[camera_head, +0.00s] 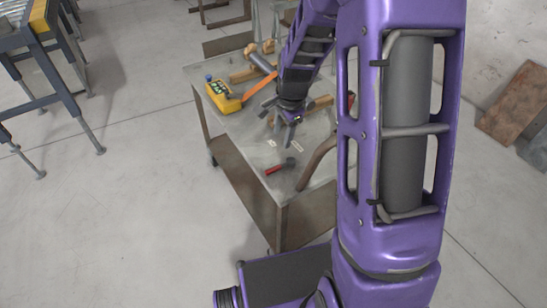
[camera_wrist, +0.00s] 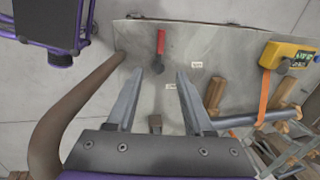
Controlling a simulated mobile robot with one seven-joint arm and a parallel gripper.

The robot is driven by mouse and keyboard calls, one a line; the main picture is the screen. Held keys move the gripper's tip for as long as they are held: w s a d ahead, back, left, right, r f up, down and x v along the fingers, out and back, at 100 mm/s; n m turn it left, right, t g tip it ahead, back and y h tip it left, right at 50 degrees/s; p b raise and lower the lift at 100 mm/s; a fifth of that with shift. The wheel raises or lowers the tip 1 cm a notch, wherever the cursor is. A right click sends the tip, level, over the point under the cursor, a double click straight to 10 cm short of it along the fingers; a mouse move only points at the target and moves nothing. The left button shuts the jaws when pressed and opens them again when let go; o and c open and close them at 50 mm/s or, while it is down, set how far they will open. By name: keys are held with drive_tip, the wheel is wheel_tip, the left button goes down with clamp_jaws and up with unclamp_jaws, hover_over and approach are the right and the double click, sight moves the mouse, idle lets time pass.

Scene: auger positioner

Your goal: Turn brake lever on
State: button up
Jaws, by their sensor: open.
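The brake lever has a red handle (camera_head: 276,169) and a dark round pivot (camera_head: 291,162), near the front of the grey tabletop. In the wrist view the red handle (camera_wrist: 161,42) points up, away from my gripper, and the pivot (camera_wrist: 158,65) is at its lower end. Two small white labels (camera_wrist: 196,65) (camera_wrist: 170,86) lie beside the lever, too small to read. My gripper (camera_wrist: 169,72) is open and empty, its fingers pointing toward the lever area. In the head view my gripper (camera_head: 285,128) is over the table, behind the lever; contact with it is not visible.
A brown curved bar (camera_wrist: 75,110) rises beside the lever, right of it in the head view (camera_head: 315,163). A yellow device (camera_head: 223,97) with an orange strap (camera_head: 260,87) stands at the table's left. Wooden pieces lie behind.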

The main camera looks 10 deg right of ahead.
sight(275, 167)
drive_tip(key=w+f, duration=0.1)
drive_tip(key=f, duration=0.4)
drive_tip(key=w+f+b, duration=0.1)
drive_tip(key=f, duration=0.5)
drive_tip(key=w+a+f, duration=0.1)
drive_tip(key=f, duration=0.4)
drive_tip(key=shift+w+f, duration=0.15)
drive_tip(key=shift+f, duration=0.2)
drive_tip(key=shift+c, duration=0.4)
clamp_jaws()
